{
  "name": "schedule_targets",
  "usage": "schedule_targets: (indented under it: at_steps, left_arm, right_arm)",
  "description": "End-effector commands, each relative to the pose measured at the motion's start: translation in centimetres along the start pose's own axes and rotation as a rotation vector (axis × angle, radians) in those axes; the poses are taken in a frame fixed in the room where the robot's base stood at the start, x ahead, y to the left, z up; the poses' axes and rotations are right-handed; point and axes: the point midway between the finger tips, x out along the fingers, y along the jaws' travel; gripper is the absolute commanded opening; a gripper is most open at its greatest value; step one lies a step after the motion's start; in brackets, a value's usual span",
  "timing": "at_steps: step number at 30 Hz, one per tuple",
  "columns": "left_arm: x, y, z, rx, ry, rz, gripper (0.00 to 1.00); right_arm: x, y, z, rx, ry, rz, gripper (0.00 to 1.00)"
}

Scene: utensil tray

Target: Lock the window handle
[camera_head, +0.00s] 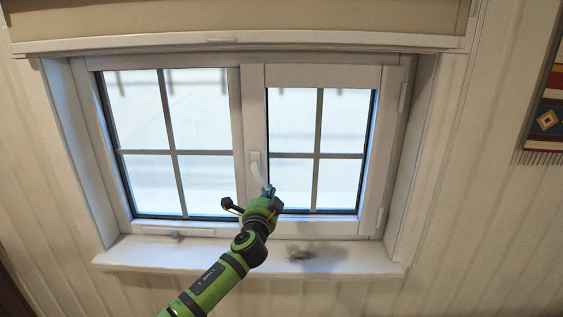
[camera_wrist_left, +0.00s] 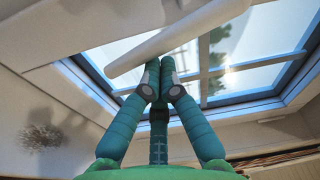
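The white window handle (camera_head: 257,173) is on the middle upright of the window frame. It hangs down from its base, tilted slightly to the lower right. In the left wrist view, the handle (camera_wrist_left: 180,38) crosses as a pale bar just beyond the fingertips. My left gripper (camera_head: 268,190) is at the handle's lower end. In the left wrist view its teal fingers (camera_wrist_left: 159,75) are drawn together, with their tips beside or touching the bar. I see no part of the handle between them. My right gripper is not in view.
The window sash (camera_head: 312,75) lies flat in its frame. A white sill (camera_head: 345,255) runs below, with a dark smudge (camera_head: 301,257) and a small grey fitting (camera_head: 176,236) near it. A blind (camera_head: 230,20) hangs above. A woven hanging (camera_head: 546,115) is on the right wall.

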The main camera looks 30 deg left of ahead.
Motion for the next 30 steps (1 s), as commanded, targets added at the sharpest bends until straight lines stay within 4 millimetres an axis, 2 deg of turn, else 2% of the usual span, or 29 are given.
schedule_targets:
  at_steps: [9, 30]
  left_arm:
    - [-0.2, 0.5, 1.5, 0.007, -0.001, 0.002, 0.00]
    - [-0.3, 0.5, 2.1, 0.004, -0.001, 0.001, 0.00]
  right_arm:
    - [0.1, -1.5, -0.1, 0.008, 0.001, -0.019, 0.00]
    - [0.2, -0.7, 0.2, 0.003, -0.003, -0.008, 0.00]
